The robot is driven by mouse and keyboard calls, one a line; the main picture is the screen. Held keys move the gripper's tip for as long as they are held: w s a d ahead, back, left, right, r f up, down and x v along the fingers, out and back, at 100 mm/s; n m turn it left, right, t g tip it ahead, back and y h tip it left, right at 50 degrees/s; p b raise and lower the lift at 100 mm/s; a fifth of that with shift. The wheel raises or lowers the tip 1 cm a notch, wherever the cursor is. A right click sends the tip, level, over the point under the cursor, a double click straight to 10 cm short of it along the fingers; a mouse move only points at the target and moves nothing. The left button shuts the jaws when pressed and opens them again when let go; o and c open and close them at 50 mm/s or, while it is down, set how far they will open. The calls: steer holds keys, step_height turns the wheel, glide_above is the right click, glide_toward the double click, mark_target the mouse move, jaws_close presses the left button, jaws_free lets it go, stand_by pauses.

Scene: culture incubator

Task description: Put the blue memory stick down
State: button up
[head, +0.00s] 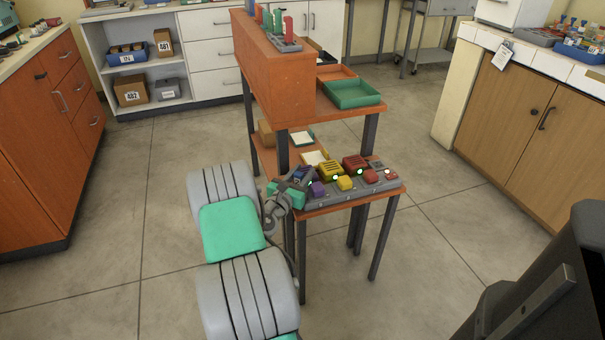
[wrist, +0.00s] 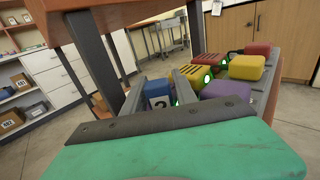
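A blue memory stick (wrist: 157,88) with a pale label marked with a 2 shows between the two fingers of my gripper (wrist: 160,84) in the wrist view. The fingers stand apart by about its width and appear shut on it. In the head view, my gripper (head: 301,178) is at the left end of a grey dock (head: 352,193) on the low orange shelf. The stick is small and partly hidden there; whether it touches the dock I cannot tell. Purple (head: 318,188), yellow (head: 345,183) and red (head: 371,177) blocks stand along the dock.
An orange cabinet (head: 275,85) and a green tray (head: 351,94) are above and behind. A table leg (wrist: 95,65) stands close at left in the wrist view. Open floor lies in front.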

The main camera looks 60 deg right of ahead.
steer(key=shift+r, duration=0.3)
steer(key=w+a+f+m+t+y, duration=0.1)
steer(key=w+a+m+y, duration=0.35)
steer(key=a, duration=0.65)
steer(key=w+a+m+t+y, duration=0.1)
steer(key=w+a+m+y, duration=0.35)
steer(key=a, duration=0.75)
steer(key=w+a+f+m+y, duration=0.1)
steer(key=w+a+m+y, duration=0.1)
steer(key=a+m, duration=0.65)
steer(key=s+a+r+y, duration=0.2)
steer(key=s+a+y, duration=0.1)
steer(key=a, duration=0.9)
steer(key=s+a+r+y, duration=0.2)
steer(key=s+a+y, duration=0.1)
steer(key=a, duration=1)
steer(key=shift+s+a+r+y, duration=0.2)
steer(key=shift+s+y, duration=0.15)
steer(key=shift+y, duration=0.15)
steer(key=shift+o, duration=0.3)
steer(key=shift+m, duration=0.25)
